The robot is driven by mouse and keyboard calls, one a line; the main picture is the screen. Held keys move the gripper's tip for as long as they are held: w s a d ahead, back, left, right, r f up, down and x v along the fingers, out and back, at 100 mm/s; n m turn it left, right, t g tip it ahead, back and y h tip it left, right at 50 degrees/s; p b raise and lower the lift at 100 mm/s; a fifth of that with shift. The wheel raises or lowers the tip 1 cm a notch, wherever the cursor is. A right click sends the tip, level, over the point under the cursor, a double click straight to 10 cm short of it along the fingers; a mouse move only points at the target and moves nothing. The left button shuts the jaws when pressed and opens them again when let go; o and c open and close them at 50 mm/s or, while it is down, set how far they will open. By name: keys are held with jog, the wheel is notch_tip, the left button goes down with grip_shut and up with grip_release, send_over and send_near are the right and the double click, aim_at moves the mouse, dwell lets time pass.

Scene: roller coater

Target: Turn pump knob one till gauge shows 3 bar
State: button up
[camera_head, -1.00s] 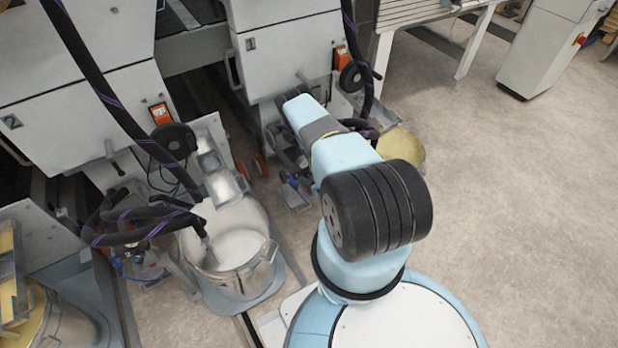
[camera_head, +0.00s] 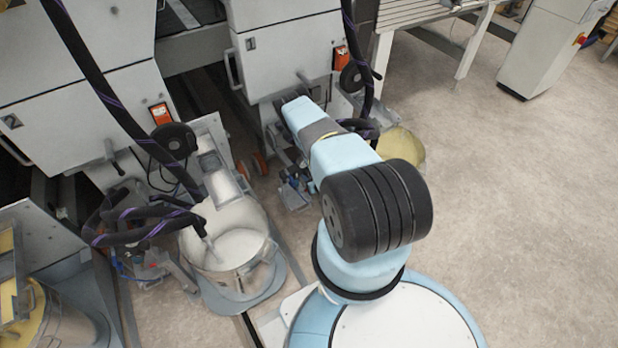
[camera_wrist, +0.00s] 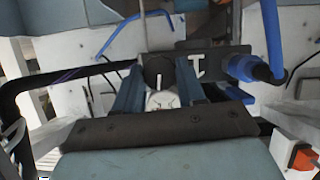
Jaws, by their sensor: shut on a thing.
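In the wrist view, a round black knob (camera_wrist: 158,73) with a white line sits between the two blue-grey fingers of my gripper (camera_wrist: 157,79). The gripper is shut on the knob. The white line points roughly up and down in the picture. A pale round face (camera_wrist: 162,100), perhaps the gauge, shows just below the knob; its reading is too small and partly covered to tell. In the head view my arm reaches to the lower part of the machine unit marked 1 (camera_head: 250,43); it hides my gripper and the knob there.
A blue hose fitting (camera_wrist: 247,68) sits right of the knob, beside a dark plate with a white T-shaped mark (camera_wrist: 197,65). In the head view, a metal bucket (camera_head: 228,265) with pale liquid stands left of my arm. Open floor (camera_head: 530,200) lies to the right.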

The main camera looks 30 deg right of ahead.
jog(key=c, duration=0.3)
jog(key=shift+a, duration=0.15)
jog(key=shift+c, duration=0.4)
jog(key=n+h, duration=0.2)
jog(key=n, duration=0.1)
jog(key=shift+a+f, duration=0.1)
jog(key=shift+a, duration=0.05)
jog(key=shift+a+f+n+t+h, duration=0.15)
jog(key=shift+n+t+h, duration=0.6)
jog(key=shift+n, duration=1.3)
jog(key=shift+f+n+t+h, duration=0.2)
jog(key=shift+n+t+h, duration=0.5)
jog(key=shift+n, duration=1.3)
jog(key=shift+a+f+n+t+h, duration=0.15)
jog(key=shift+n+t+h, duration=0.55)
jog(key=shift+n, duration=1.35)
